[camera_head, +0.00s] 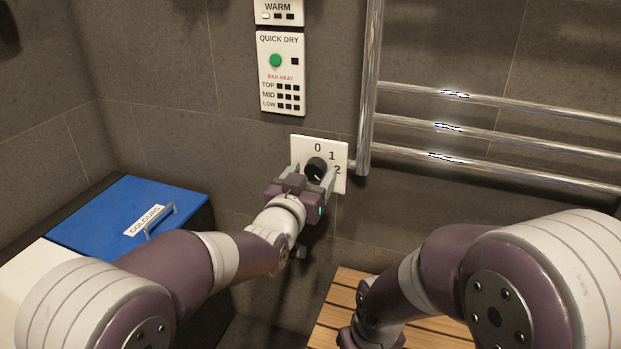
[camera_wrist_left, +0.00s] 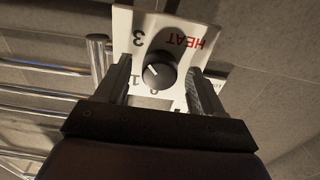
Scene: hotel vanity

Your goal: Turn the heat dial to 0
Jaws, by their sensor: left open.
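The heat dial (camera_head: 316,167) is a black round knob on a white plate (camera_head: 299,146) on the tiled wall. It also shows in the left wrist view (camera_wrist_left: 161,72), where the plate appears upside down with red HEAT lettering. The numbers 0, 1 and 2 show in the head view, and a 3 in the wrist view. The knob's white mark points toward the 2–3 side; the exact number is unclear. My left gripper (camera_head: 313,177) is at the plate, open, one finger on each side of the knob, with visible gaps in the wrist view.
A chrome towel rail (camera_head: 369,90) stands close right of the plate. A control panel (camera_head: 281,95) with a green button is above. A blue-lidded box (camera_head: 105,214) is at left. A slatted wooden surface (camera_head: 345,297) lies below, partly behind my right arm.

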